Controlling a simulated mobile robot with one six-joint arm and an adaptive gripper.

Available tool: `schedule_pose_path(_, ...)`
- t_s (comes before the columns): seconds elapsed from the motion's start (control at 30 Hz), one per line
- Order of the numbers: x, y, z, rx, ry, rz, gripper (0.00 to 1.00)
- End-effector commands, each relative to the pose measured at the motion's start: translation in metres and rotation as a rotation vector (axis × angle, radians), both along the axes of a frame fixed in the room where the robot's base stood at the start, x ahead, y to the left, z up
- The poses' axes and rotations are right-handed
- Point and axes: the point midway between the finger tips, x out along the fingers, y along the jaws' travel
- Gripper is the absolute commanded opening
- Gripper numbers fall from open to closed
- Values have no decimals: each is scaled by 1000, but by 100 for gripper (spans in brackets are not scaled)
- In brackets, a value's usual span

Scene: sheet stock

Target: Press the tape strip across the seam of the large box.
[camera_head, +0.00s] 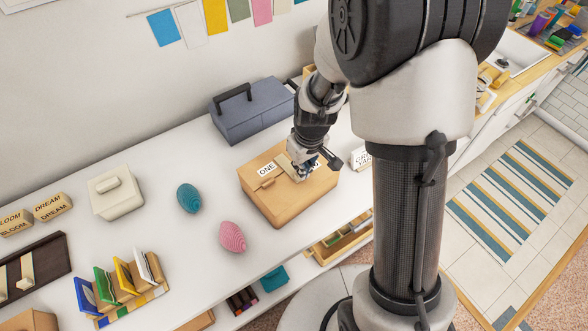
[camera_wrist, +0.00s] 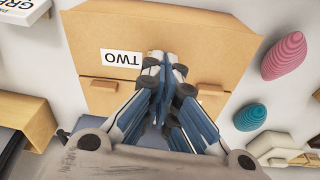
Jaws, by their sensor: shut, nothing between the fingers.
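The large tan box (camera_head: 285,205) stands closed on the white counter. Its top has a ONE label (camera_head: 266,169) and a second label partly behind my gripper; the wrist view shows a TWO label (camera_wrist: 121,58). The seam (camera_wrist: 82,78) runs across the lid in the wrist view. A narrow tan strip, apparently the tape (camera_wrist: 210,89), shows along the seam on either side of my fingers; its middle is hidden. My gripper (camera_head: 303,172) is shut and empty, its fingertips (camera_wrist: 165,62) over the box top. I cannot tell whether they touch it.
A blue-grey toolbox (camera_head: 250,112) stands behind the box. A teal egg shape (camera_head: 189,198), a pink one (camera_head: 232,237) and a lidded cream container (camera_head: 116,192) are to its left. A white block with lettering (camera_head: 361,157) is close on the right. Clear counter lies around the eggs.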

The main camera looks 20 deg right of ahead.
Motion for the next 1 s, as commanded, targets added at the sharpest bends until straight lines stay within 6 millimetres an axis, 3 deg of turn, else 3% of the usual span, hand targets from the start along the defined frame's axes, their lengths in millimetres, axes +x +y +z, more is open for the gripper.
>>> schedule_pose_path(1.0,0,0,82,-1,-1,0,0)
